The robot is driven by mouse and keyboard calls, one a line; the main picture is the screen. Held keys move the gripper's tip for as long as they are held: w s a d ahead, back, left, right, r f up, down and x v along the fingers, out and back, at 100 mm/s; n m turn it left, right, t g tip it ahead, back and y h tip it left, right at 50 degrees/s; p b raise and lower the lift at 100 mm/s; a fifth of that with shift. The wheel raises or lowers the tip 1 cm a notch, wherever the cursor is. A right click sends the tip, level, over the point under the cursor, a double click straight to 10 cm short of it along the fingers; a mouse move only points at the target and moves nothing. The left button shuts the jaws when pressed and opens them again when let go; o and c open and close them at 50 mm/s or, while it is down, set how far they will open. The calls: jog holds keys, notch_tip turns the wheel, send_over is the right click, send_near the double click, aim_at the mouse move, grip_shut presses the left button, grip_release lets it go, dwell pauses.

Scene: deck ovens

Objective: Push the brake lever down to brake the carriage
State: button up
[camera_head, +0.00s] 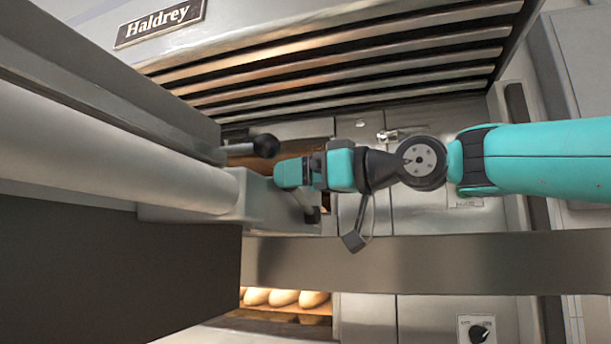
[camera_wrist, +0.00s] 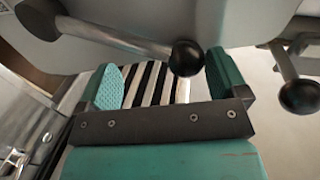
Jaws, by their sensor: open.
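Two levers show near my gripper (camera_head: 280,175), and I cannot tell from the pictures which is the brake lever. One lever (camera_head: 265,146) has a metal rod and a black ball knob, just above and left of my gripper in the head view. The other lever (camera_head: 311,214) has a pale rod and dark end, below my gripper. In the wrist view, one black ball knob (camera_wrist: 187,57) appears between the finger ends of my open gripper (camera_wrist: 163,76), nearer the right finger. A second knob (camera_wrist: 300,97) is to the right. Contact is unclear.
A grey carriage body with a long pale roller (camera_head: 100,150) fills the left. Slatted vents (camera_head: 340,65) under a Haldrey sign (camera_head: 160,22) are above. A metal bar (camera_head: 430,263) crosses below my arm. Loaves (camera_head: 284,297) sit in a lit oven opening.

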jog(key=shift+s+r, duration=0.1)
jog(key=shift+s, duration=0.05)
jog(key=b+v, duration=0.5)
jog(key=v, duration=1.2)
jog(key=shift+d+b, duration=0.15)
jog(key=shift+b, duration=0.2)
